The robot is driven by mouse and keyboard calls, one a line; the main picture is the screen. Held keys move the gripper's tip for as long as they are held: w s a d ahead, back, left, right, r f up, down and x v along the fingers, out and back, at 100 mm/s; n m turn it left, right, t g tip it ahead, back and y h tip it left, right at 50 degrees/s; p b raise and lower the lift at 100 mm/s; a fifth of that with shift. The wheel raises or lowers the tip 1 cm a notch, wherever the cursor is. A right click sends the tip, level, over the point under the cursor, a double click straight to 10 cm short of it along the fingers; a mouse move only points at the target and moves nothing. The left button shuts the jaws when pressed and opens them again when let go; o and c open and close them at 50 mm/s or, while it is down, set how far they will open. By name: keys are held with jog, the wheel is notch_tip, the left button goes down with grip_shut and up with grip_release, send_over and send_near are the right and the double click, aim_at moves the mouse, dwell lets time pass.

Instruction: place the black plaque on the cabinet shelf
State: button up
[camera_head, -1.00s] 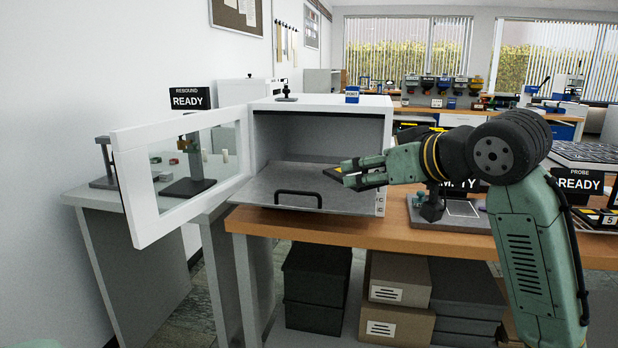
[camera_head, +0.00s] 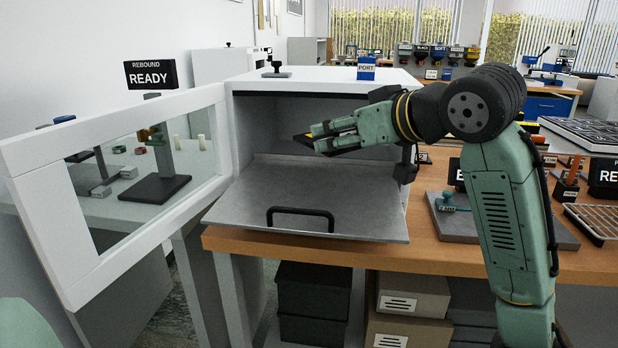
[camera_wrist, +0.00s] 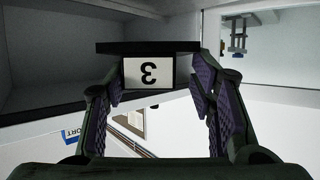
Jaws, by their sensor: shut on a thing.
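My gripper (camera_head: 318,137) is shut on the black plaque (camera_head: 300,139), in front of the open white cabinet (camera_head: 315,82) and above its grey pulled-out shelf (camera_head: 245,212). Only a dark end of the plaque with a little yellow shows past the fingers in the head view. In the wrist view the plaque (camera_wrist: 150,47) is a dark slab across the top between the fingers (camera_wrist: 160,75), with a white label bearing an upside-down 3 below it. The plaque is clear of the shelf. The shelf is bare and has a black handle at its front edge.
The cabinet's framed glass door (camera_head: 35,155) stands open to the left. A blue PORT block (camera_head: 366,69) and a small black stand (camera_head: 275,68) are on the cabinet top. A grey-based fixture (camera_head: 450,215) stands on the wooden bench right of the cabinet.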

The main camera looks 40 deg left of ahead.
aim_at(338, 204)
jog(key=shift+w+a+f, duration=0.1)
jog(key=shift+a+f, duration=0.05)
notch_tip(338, 204, down, 10)
jog(key=shift+r, duration=0.15)
dwell(0.3)
